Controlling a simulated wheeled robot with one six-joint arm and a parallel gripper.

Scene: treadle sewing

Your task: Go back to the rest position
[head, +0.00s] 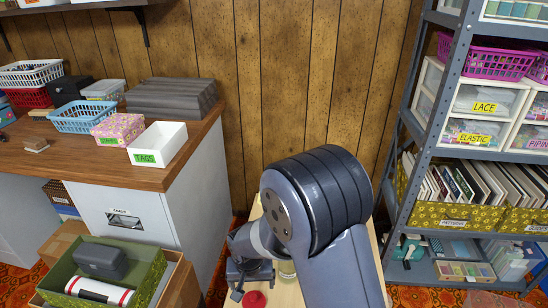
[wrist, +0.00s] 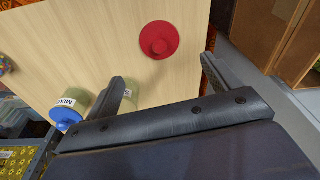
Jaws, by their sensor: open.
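My gripper (wrist: 165,80) is open in the wrist view, with nothing between its two dark fingers. It also shows low in the head view (head: 251,282), pointing down over a pale wooden top. A round red lid with a knob (wrist: 160,40) lies on the pale top beyond the fingertips, apart from them. The red lid also shows at the bottom of the head view (head: 254,299). A greenish jar with a blue lid and a white label (wrist: 74,104) stands left of the left finger. That finger partly hides greenish glass behind it.
A wooden desk (head: 60,172) with baskets and boxes stands at the left, with a green box (head: 148,262) below it. A grey metal shelf (head: 424,110) with drawers and bins stands at the right. The wood-panelled wall is behind. My arm hides much of the pale top.

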